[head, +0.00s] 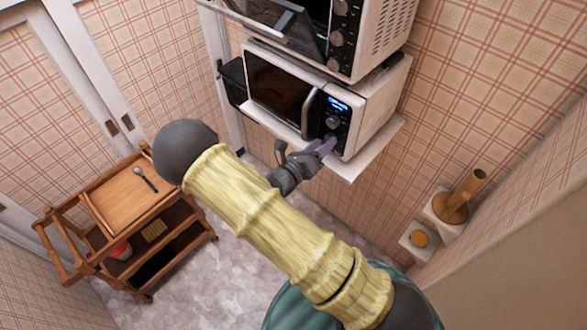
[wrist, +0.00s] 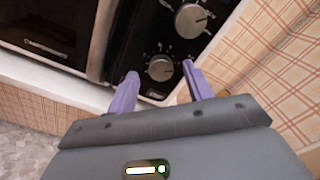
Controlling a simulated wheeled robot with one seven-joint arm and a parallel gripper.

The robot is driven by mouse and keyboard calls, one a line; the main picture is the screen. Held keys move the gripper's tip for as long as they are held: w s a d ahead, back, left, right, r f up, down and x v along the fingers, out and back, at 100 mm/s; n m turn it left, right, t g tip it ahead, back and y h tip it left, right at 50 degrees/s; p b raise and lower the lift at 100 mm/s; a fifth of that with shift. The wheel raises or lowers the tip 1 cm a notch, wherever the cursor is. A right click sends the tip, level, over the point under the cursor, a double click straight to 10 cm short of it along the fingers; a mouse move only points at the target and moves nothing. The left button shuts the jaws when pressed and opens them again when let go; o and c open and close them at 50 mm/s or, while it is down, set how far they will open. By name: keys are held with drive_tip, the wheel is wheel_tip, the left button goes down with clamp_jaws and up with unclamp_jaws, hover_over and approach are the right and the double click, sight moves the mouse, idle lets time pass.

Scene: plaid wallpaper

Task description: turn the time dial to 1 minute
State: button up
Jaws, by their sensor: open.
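The white microwave (head: 372,112) stands on a wall shelf, with a black control panel and a lit blue display (head: 338,104). In the wrist view the panel carries an upper dial (wrist: 190,20) and a lower dial (wrist: 160,69), both round and silvery. Which one sets time cannot be read. My gripper (head: 320,146) is at the lower part of the panel. In the wrist view my gripper (wrist: 160,77) is open, its purple fingers on either side of the lower dial. Contact with the dial cannot be told. The lower dial's pointer tilts slightly downward to the right.
The microwave's door handle (head: 311,114) stands just left of the panel. A second oven (head: 372,40) with an open door sits above. The shelf (head: 365,160) juts out below. A wooden cart (head: 100,197) stands lower left; small wall shelves (head: 424,247) are at right.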

drive_tip(key=b+v, duration=0.4)
drive_tip(key=v, duration=1.1)
drive_tip(key=shift+s+a, duration=0.2)
drive_tip(key=shift+s, duration=0.05)
drive_tip(key=s+d+f+m+g+y, duration=0.1)
drive_tip(key=s+d+m+g+y, duration=0.25)
drive_tip(key=d+m+g, duration=0.5)
drive_tip(key=s+d+m+g+y, duration=0.3)
drive_tip(key=s+d+m+g, duration=0.25)
drive_tip(key=m, duration=0.65)
wheel_tip(320, 180, up, 6)
drive_tip(key=w+m+t+y, duration=0.1)
drive_tip(key=m+t+y, duration=0.1)
drive_tip(key=m, duration=0.5)
drive_tip(key=w+d+m+t+y, duration=0.1)
drive_tip(key=m+y, duration=0.3)
drive_tip(key=m, duration=0.3)
drive_tip(key=shift+w+d+m+t, duration=0.25)
drive_tip(key=shift+w+m+t, duration=0.1)
drive_tip(key=shift+w+t, duration=0.05)
